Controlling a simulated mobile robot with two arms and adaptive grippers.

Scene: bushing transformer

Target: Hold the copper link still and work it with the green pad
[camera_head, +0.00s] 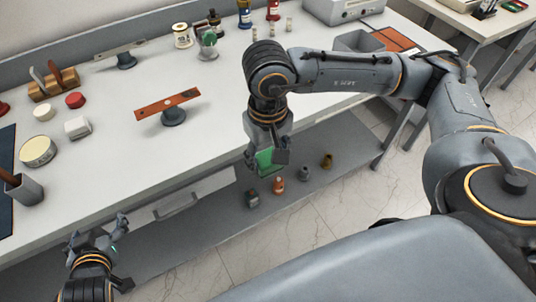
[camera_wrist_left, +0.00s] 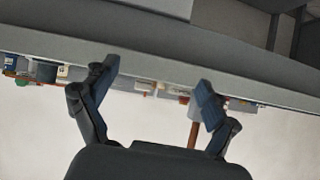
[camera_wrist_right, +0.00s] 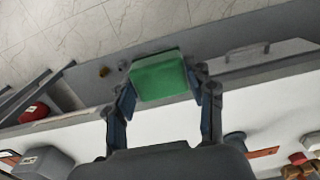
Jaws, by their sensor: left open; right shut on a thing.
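The copper link (camera_head: 167,104) is a flat orange-brown bar with holes, resting on a small dark round stand on the workbench. Its end also shows at the lower right of the right wrist view (camera_wrist_right: 264,152). My right gripper (camera_head: 267,161) is shut on the green pad (camera_wrist_right: 159,77), holding it in front of the bench's front edge, to the right of the link and apart from it. My left gripper (camera_head: 98,238) is open and empty, in front of the bench at lower left, away from the link. In the left wrist view its fingers (camera_wrist_left: 155,85) stand wide apart.
A grey bar on a stand (camera_head: 120,50) lies behind the link. A red round item (camera_head: 75,100), a white block (camera_head: 77,127) and a round tin (camera_head: 38,151) stand left. Bottles (camera_head: 244,14) line the back. The bench (camera_head: 115,190) is clear in front of the link.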

